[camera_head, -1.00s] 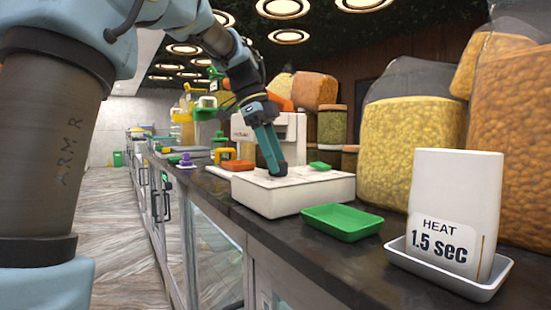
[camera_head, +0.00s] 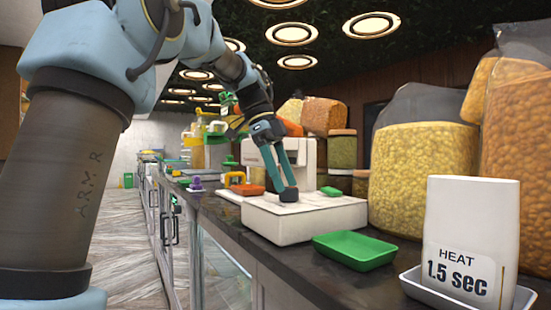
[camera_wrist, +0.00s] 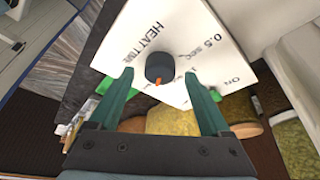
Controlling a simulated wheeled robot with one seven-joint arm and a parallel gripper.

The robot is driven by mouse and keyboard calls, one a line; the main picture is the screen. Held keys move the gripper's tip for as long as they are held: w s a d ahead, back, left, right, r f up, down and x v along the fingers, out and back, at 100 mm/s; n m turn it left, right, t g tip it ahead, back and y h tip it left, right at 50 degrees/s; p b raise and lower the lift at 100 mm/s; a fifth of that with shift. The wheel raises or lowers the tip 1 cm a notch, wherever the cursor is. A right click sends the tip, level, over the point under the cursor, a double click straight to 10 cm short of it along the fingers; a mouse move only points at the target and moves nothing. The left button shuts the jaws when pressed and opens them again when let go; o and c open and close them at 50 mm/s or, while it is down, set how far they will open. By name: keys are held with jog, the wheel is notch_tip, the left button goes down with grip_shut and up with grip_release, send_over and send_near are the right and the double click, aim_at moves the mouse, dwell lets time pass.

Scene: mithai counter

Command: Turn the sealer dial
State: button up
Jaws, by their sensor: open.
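The white sealer (camera_head: 318,215) stands on the counter with a flat low base and a taller back part. Its dark round dial (camera_wrist: 160,66) shows in the wrist view on a white panel marked "HEAT TIME", "0.5 sec" and "ON". The dial's orange mark points to the bottom of that view. My gripper (camera_head: 281,194) is over the sealer's base. In the wrist view, my gripper (camera_wrist: 159,76) is open, with one teal finger on each side of the dial and visible gaps between. The dial is not distinguishable in the head view.
A white card (camera_head: 470,235) reading "HEAT 1.5 sec" stands in a white tray (camera_head: 425,292) at the front right. A green tray (camera_head: 355,250) lies in front of the sealer. Large bags of yellow snacks (camera_head: 425,180) and jars line the back. An orange object (camera_head: 247,189) lies left of the sealer.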

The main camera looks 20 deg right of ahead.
jog(key=v, duration=0.9)
